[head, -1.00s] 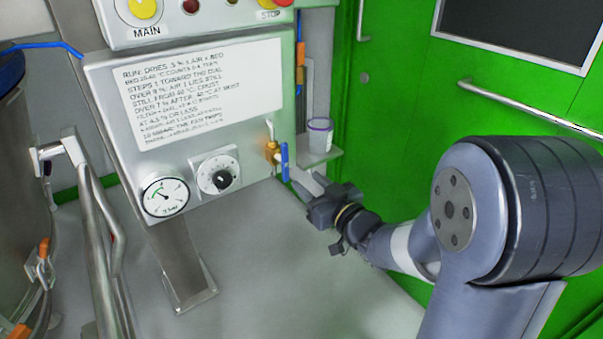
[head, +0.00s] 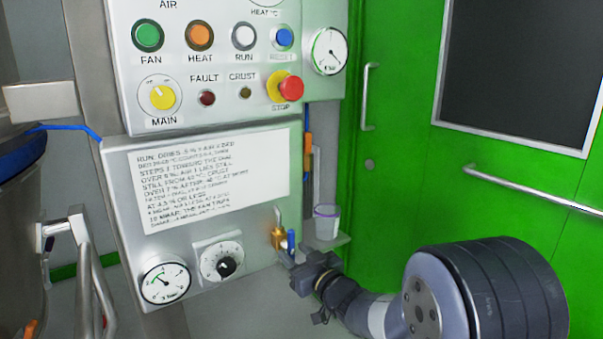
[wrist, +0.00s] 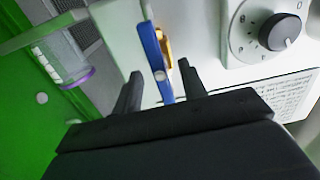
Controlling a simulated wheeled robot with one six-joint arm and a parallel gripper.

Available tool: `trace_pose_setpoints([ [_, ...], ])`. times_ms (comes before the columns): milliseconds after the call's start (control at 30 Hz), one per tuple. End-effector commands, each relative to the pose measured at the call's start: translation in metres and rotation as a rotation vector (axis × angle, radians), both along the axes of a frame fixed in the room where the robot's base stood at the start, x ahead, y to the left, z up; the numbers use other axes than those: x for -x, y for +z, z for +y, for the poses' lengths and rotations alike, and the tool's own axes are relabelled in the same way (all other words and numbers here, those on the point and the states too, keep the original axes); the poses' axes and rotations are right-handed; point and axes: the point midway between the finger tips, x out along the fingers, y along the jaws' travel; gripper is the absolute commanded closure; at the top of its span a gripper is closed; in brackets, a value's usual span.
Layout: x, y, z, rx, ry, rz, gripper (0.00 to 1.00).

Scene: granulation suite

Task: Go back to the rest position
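My gripper (wrist: 160,70) is open, its two dark fingers apart with visible gaps to either side of a blue valve handle (wrist: 153,55). The handle shows between the fingers in the wrist view, and I see no contact. In the head view my gripper (head: 297,262) is just below and beside the blue handle (head: 291,241) and the brass valve (head: 278,238), at the lower right of the panel. The arm reaches in from the lower right. How far the fingers stand in depth from the handle I cannot tell.
The control cabinet (head: 120,165) carries buttons, a round gauge (head: 166,281) and a black dial (head: 226,267). A green door (head: 400,200) with a bar handle is behind. A steel vessel stands at left.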

Motion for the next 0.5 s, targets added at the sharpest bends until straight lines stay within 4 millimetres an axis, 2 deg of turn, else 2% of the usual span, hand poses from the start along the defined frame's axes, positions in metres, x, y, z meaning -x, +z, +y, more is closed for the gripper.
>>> trace_pose_setpoints([
  [133,-0.02,-0.002,0.014,0.001,0.002,-0.001,0.6],
  [200,-0.018,0.002,0.012,-0.047,0.0,0.036,0.6],
  [500,-0.017,0.0,0.011,-0.133,-0.001,0.091,0.6],
])
